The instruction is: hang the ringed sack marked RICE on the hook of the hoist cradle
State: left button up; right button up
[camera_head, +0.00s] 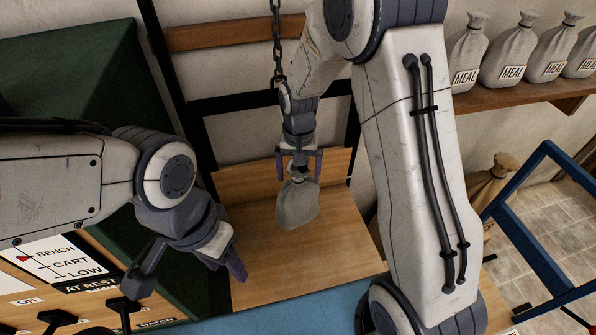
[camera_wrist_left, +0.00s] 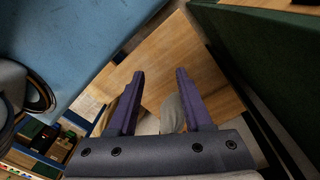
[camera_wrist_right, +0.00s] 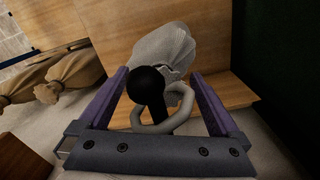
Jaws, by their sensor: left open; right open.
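A pale grey sack (camera_head: 297,205) is below my right gripper (camera_head: 299,165), over the wooden boards of the cradle (camera_head: 262,245); no marking on it shows. In the right wrist view, the sack (camera_wrist_right: 160,48) carries a grey ring (camera_wrist_right: 182,92) between the spread fingers of my right gripper (camera_wrist_right: 160,85). A black ball-ended hook (camera_wrist_right: 146,84) overlaps the ring, its stem inside the ring's outline. The fingers are open and apart from the ring. My left gripper (camera_head: 238,268) is open and empty at the lower left, near the boards' front edge.
A chain (camera_head: 277,40) hangs behind my right arm. Several MEAL sacks (camera_head: 510,55) stand on a shelf at the upper right. A lever panel (camera_head: 70,265) is at the lower left, a blue frame (camera_head: 530,235) at the right. Brown sacks (camera_wrist_right: 65,75) lie beyond.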

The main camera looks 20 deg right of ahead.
jog(key=shift+w+r, duration=0.1)
jog(key=shift+r, duration=0.4)
notch_tip(320, 180, up, 10)
jog(key=shift+f+b, duration=0.25)
jog(key=shift+b, duration=0.85)
jog(key=s+a+f+n, duration=0.1)
jog(key=s+a+n, duration=0.2)
jog(key=s, duration=0.5)
jog(key=s+a+f+n+b, duration=0.1)
jog(key=s+n, duration=0.3)
jog(key=s, duration=0.5)
jog(key=s+a+f+n+y+b, duration=0.1)
jog(key=s+a+n, duration=0.3)
jog(key=s, duration=0.4)
jog(key=shift+s+a, duration=0.25)
jog(key=shift+a, duration=0.05)
jog(key=shift+c, duration=0.3)
